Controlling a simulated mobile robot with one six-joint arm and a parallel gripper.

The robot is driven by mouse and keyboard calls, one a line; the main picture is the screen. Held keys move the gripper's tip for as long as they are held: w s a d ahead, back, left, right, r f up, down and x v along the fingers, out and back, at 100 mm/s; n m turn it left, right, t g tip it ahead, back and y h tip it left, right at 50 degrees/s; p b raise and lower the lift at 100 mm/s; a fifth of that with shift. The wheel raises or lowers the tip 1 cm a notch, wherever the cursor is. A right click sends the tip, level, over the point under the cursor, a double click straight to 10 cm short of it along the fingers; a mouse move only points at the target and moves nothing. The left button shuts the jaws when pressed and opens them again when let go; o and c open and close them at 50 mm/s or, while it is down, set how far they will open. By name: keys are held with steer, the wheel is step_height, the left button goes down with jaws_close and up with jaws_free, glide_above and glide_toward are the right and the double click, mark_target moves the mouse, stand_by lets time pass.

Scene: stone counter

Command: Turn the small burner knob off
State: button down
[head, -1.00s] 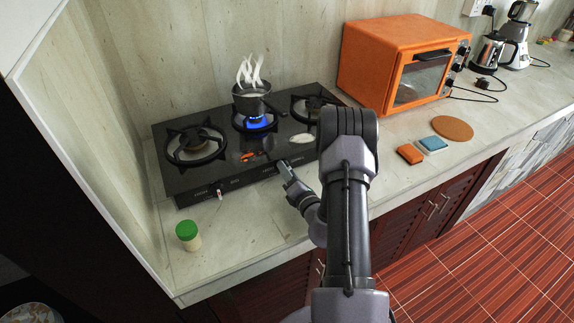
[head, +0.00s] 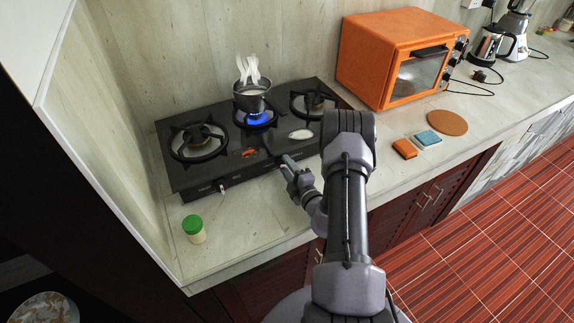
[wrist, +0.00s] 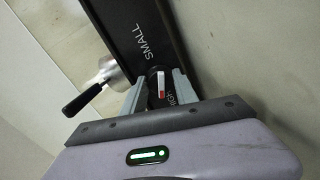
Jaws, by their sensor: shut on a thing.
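The small burner knob (wrist: 158,84) is on the stove's black front panel in the wrist view, beside the printed word SMALL. It is dark with a white pointer bar that has a red end. My gripper (wrist: 160,80) has one finger on each side of the knob and is shut on it. In the head view my gripper (head: 287,160) is at the front edge of the black stove (head: 243,165), right of its middle, and the knob is hidden there. The middle burner (head: 258,118) burns with a blue flame.
A steaming pot (head: 252,97) stands over the flame; its black handle (wrist: 84,100) shows in the wrist view. A green-lidded jar (head: 194,230) stands front left. An orange oven (head: 385,60), sponges (head: 428,138) and a round brown mat (head: 447,122) are to the right.

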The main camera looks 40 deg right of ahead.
steer(key=shift+r+m, duration=0.1)
steer(key=shift+m, duration=0.5)
steer(key=c, duration=0.9)
jaws_free()
steer(key=shift+c, duration=0.2)
